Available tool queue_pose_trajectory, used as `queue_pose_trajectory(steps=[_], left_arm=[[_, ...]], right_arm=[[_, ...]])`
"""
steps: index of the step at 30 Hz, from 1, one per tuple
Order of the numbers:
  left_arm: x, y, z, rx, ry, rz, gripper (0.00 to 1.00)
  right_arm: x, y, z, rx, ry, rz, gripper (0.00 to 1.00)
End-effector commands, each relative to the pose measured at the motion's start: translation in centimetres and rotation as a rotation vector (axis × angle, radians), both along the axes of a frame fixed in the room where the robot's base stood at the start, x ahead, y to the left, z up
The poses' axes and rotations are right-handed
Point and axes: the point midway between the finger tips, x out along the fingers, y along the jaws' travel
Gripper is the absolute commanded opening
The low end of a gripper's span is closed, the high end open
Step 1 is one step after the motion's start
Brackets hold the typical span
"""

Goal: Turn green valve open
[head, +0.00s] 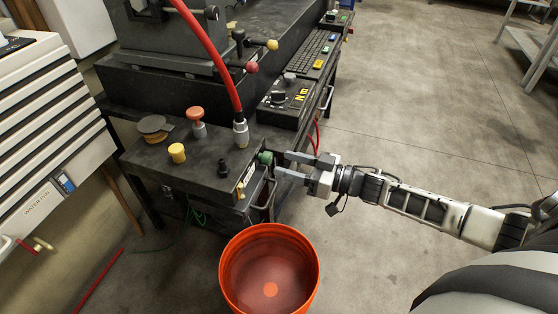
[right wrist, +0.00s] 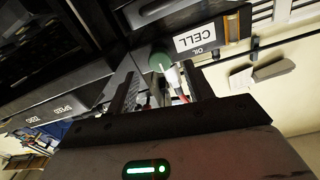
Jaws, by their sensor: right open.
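The green valve knob (head: 265,158) is on the right side face of the dark bench block, just above the orange bucket. My right gripper (head: 283,163) comes in from the right with its fingers pointing at the knob. It is open and empty, and its fingertips are close to the knob. In the right wrist view the green knob (right wrist: 160,63) appears ahead, between the two fingers of my right gripper (right wrist: 161,84). I see no clear contact. My left gripper is not in view.
An orange bucket (head: 226,284) stands on the floor below the knob. A red hose (head: 216,50) runs down to a fitting on the block top. A yellow knob (head: 177,153) and an orange knob (head: 195,115) stand on top.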

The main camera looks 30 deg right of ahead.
Motion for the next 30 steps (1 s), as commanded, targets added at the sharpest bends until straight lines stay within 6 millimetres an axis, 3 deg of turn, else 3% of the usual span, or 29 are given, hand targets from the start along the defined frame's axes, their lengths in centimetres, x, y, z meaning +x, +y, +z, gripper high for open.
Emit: queue_pose_trajectory(steps=[6, 17, 22, 30], left_arm=[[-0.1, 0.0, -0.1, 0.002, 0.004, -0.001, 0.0], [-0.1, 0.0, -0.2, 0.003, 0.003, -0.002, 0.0], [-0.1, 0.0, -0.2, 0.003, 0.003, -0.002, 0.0], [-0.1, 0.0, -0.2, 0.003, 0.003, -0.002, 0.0]], right_arm=[[2.0, 1.6, 0.0, -0.001, -0.001, 0.0, 0.52], [2.4, 2.0, 0.0, -0.001, 0.001, 0.0, 0.52], [2.4, 2.0, 0.0, -0.001, 0.001, 0.0, 0.1], [2.4, 2.0, 0.0, -0.01, -0.007, 0.0, 0.07]])
